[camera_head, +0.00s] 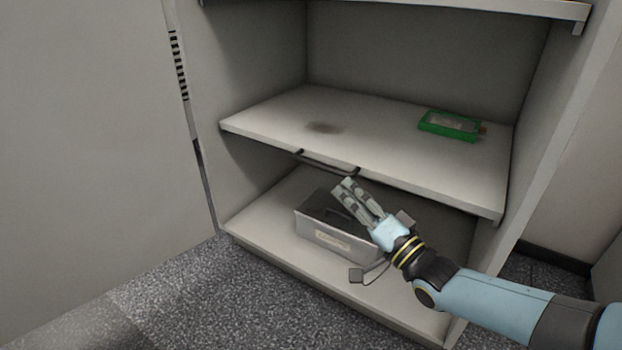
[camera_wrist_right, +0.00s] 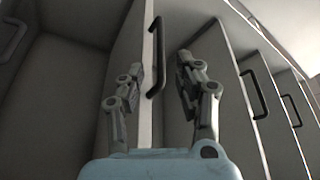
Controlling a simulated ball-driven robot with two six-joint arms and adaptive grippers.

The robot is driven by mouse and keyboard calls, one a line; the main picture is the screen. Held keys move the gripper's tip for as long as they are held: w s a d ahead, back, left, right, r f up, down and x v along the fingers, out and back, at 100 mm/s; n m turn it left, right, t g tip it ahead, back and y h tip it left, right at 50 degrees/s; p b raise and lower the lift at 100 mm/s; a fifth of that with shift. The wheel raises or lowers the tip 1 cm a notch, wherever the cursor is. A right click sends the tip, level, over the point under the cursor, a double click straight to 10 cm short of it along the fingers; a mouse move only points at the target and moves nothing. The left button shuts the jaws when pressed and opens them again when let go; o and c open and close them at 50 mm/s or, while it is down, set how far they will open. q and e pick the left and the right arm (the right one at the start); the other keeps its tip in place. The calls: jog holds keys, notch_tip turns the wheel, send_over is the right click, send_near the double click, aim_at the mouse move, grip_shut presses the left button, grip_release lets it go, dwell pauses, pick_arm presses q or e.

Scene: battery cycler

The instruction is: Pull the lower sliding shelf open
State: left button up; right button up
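The lower sliding shelf (camera_head: 370,140) is a pale board inside an open cabinet, with a dark bar handle (camera_head: 328,164) on its front edge. The handle also shows upright in the right wrist view (camera_wrist_right: 157,55). My right gripper (camera_head: 345,187) is just below and in front of the handle in the head view. In the right wrist view its two fingers (camera_wrist_right: 158,75) are open, with the handle seen in the gap between them. I cannot tell whether the handle is between the fingertips or beyond them. My left gripper is not in view.
A green box-like device (camera_head: 450,124) lies at the right on the shelf. A grey metal bin (camera_head: 335,238) stands on the cabinet floor below, partly behind my gripper. An upper shelf (camera_head: 500,7) is above. A grey panel (camera_head: 90,130) stands at left. Speckled floor (camera_head: 200,310) in front is clear.

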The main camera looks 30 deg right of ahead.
aim_at(319, 166)
jog(key=b+x, duration=0.2)
jog(key=x, duration=0.6)
jog(key=shift+w+b, duration=0.25)
jog(key=shift+b, duration=0.05)
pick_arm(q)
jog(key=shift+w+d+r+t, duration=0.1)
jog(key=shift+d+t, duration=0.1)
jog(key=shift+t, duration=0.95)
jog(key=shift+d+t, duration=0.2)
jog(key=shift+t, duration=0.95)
pick_arm(e)
jog(key=shift+x, duration=0.8)
jog(key=shift+r, duration=0.15)
jog(key=shift+c, duration=0.2)
grip_shut()
